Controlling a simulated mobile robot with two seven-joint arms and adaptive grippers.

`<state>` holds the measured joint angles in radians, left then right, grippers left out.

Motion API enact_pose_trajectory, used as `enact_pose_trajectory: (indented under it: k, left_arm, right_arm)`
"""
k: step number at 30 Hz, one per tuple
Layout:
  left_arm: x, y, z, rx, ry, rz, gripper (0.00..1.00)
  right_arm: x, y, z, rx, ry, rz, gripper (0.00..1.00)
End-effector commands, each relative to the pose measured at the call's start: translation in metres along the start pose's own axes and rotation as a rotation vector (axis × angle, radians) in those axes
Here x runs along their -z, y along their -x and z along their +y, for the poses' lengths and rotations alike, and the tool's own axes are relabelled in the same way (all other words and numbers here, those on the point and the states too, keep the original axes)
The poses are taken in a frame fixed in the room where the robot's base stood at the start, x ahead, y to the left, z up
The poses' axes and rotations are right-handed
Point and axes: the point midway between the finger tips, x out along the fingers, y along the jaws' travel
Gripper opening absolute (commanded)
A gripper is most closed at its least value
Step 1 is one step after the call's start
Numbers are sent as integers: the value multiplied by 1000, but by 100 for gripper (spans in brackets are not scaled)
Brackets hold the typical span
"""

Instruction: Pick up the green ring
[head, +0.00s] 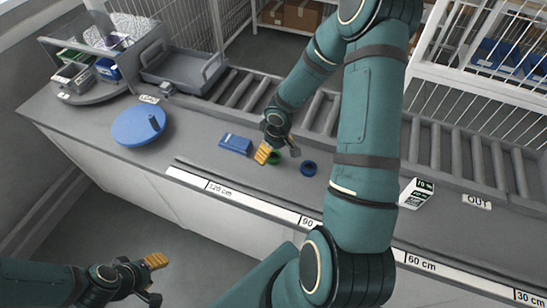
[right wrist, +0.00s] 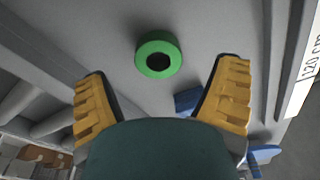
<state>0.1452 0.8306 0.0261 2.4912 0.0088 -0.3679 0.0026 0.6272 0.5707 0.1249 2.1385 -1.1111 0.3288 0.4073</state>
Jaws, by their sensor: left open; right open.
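The green ring (head: 275,158) lies on the grey counter, partly hidden by my right gripper in the head view. In the right wrist view the green ring (right wrist: 158,40) shows whole, lying flat with a dark hole, ahead of and between the yellow fingers. My right gripper (head: 279,153) is open and empty, close to the ring; its spread fingers also show in the right wrist view (right wrist: 163,70). I cannot tell the exact gap to the ring. My left gripper (head: 155,279) is open and empty, low at the left in front of the counter.
A blue ring (head: 309,168) lies right of the green ring, a blue block (head: 235,143) left of it. A round blue disc (head: 133,128) with a knob is further left. A roller conveyor (head: 245,95) runs behind; a ruler strip (head: 250,201) marks the front edge.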

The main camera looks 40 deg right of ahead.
Motion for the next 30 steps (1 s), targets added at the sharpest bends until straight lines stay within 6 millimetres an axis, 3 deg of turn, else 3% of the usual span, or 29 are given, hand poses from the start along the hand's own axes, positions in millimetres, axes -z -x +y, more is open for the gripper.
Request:
enact_pose_trajectory:
  k: [6,15,16,17,22,30]
  left_arm:
    - [-1,-8,-3,1,0,0,47]
    - [-1,-8,-3,2,0,0,47]
    - [-1,-8,-3,2,0,0,47]
    - [-1,-8,-3,2,0,0,47]
    - [-1,-8,-3,2,0,0,47]
    - [-1,-8,-2,1,0,0,47]
  right_arm:
    - [-1,-31,1,1,0,-2,87]
    - [-1,-34,2,0,-1,0,87]
    - [-1,-34,2,0,-1,0,83]
    - [-1,-34,2,0,-1,0,72]
    - [-1,-34,1,0,-1,-1,13]
    - [-1,-33,2,0,-1,0,12]
